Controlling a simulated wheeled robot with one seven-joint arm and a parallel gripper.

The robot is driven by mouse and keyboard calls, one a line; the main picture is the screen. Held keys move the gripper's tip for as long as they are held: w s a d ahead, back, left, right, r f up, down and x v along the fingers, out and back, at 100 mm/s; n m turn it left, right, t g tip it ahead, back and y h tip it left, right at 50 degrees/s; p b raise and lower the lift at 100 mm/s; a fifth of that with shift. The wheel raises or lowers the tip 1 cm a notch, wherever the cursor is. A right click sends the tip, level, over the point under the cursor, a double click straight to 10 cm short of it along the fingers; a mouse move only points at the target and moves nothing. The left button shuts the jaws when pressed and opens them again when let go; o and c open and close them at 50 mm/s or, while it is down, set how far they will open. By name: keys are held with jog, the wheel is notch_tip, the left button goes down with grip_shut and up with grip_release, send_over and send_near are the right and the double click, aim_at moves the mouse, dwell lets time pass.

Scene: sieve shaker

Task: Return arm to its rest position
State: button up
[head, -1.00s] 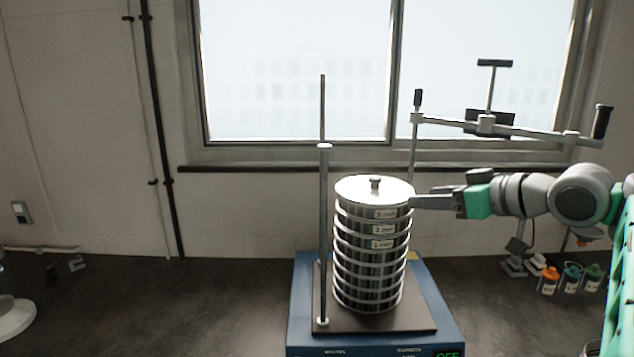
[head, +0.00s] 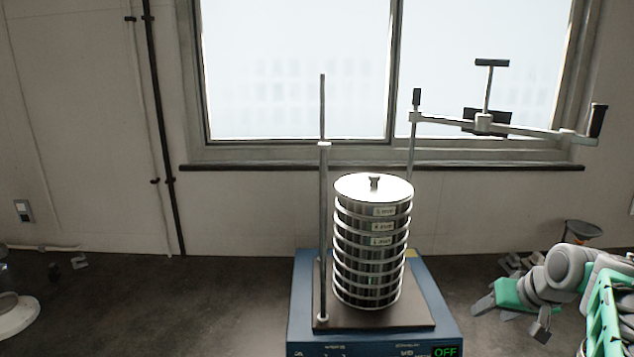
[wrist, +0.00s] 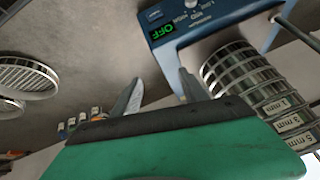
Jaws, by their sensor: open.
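My gripper (head: 487,304) is low at the right of the head view, to the right of the shaker and apart from it. In the wrist view my gripper (wrist: 160,88) shows two spread fingers with nothing between them. The sieve stack (head: 370,250) stands upright on the blue shaker (head: 440,318), with a lid and knob on top and size labels on its upper rings. The stack also shows tilted in the wrist view (wrist: 245,75). The shaker's display reads OFF.
The clamp arm (head: 530,131) is swung out to the right above the bench, held on the rear rod. A second rod (head: 323,230) stands left of the stack. In the wrist view, small bottles (wrist: 83,119) and a loose sieve (wrist: 28,77) lie on the bench. The bench left of the shaker is mostly clear.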

jog(key=s+a+f+m+g+h, duration=0.1)
jog(key=s+a+f+g, duration=0.2)
jog(key=s+a+f, duration=0.45)
jog(key=s+a+f+m+g, duration=0.15)
jog(key=s+a+f, duration=0.3)
jog(key=s, duration=0.65)
jog(key=w+a+r+n+t, duration=0.1)
jog(key=a+r+n, duration=0.3)
jog(key=a, duration=0.6)
jog(key=shift+w+a+n, duration=0.2)
jog(key=shift+a+n, duration=0.05)
jog(key=shift+n, duration=0.3)
jog(key=shift+r, duration=0.1)
